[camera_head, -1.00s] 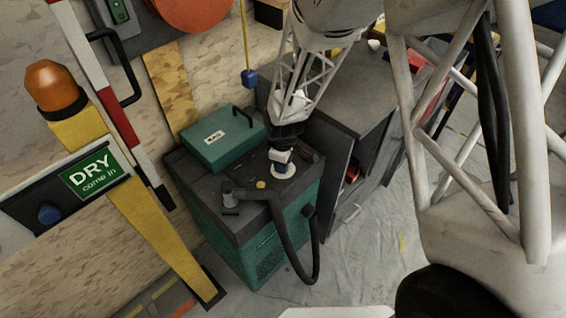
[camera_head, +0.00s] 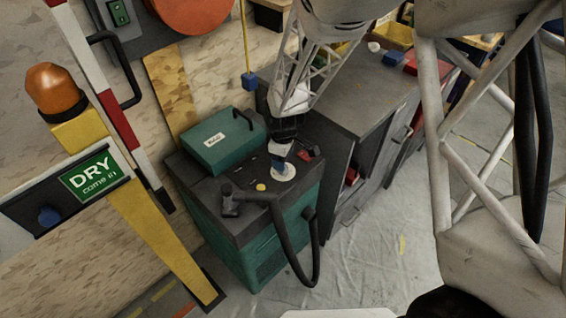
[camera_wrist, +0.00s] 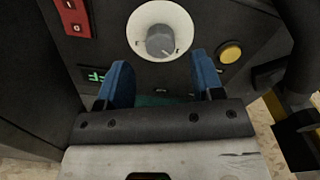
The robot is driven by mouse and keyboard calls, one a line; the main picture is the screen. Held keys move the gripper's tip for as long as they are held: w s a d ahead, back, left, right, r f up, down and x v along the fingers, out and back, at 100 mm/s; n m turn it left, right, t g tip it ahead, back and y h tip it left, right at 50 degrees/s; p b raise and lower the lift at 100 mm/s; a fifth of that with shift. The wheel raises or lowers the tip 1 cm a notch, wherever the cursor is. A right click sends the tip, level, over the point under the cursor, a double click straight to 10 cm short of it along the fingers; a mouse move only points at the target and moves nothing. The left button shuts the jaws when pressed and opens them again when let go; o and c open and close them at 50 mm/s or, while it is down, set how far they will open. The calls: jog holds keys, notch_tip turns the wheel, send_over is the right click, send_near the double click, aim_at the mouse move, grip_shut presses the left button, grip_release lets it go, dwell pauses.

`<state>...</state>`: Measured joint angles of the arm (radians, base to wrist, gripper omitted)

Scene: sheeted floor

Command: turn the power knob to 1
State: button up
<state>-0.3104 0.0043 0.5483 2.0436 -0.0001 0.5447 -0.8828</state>
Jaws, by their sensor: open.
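The power knob is a grey round knob (camera_wrist: 160,40) on a white dial plate (camera_wrist: 137,30), with a pointer mark on it. In the head view the white dial (camera_head: 287,174) is on top of the green and dark grey machine (camera_head: 225,215), partly covered by my gripper. My gripper (camera_wrist: 162,79) is open, its blue fingers apart and empty. In the wrist view the knob lies just beyond the fingertips, roughly centred between them, and does not look gripped. My gripper (camera_head: 278,161) points down over the dial in the head view. The dial's marks are too small to read.
A red switch (camera_wrist: 73,17), a yellow button (camera_wrist: 230,52) and a small green display (camera_wrist: 95,76) lie near the dial. A black hose (camera_head: 290,255) loops off the machine's front. A green case (camera_head: 225,138) sits behind; a grey cabinet (camera_head: 365,100) stands to the right.

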jog(key=shift+r, duration=1.95)
jog(key=shift+s+d+r, duration=0.15)
jog(key=shift+d+r, duration=0.15)
jog(key=shift+r, duration=0.25)
jog(key=s+d+r+m+t, duration=0.1)
jog(key=s+d+r+m, duration=0.35)
jog(key=r, duration=0.35)
jog(key=s+d+r+m, duration=0.3)
jog(key=s+d+r, duration=0.3)
jog(key=r, duration=0.3)
jog(key=s+d+r+m, duration=0.3)
jog(key=s+r, duration=0.1)
jog(key=s, duration=0.3)
jog(key=s+d+r+m+t, duration=0.1)
jog(key=s+d+r+m, duration=0.2)
jog(key=s, duration=0.5)
jog(key=shift+s+d+r+t, duration=0.25)
jog(key=shift+d+r+t, duration=0.05)
jog(key=shift+d+r, duration=0.3)
jog(key=shift+c, duration=0.2)
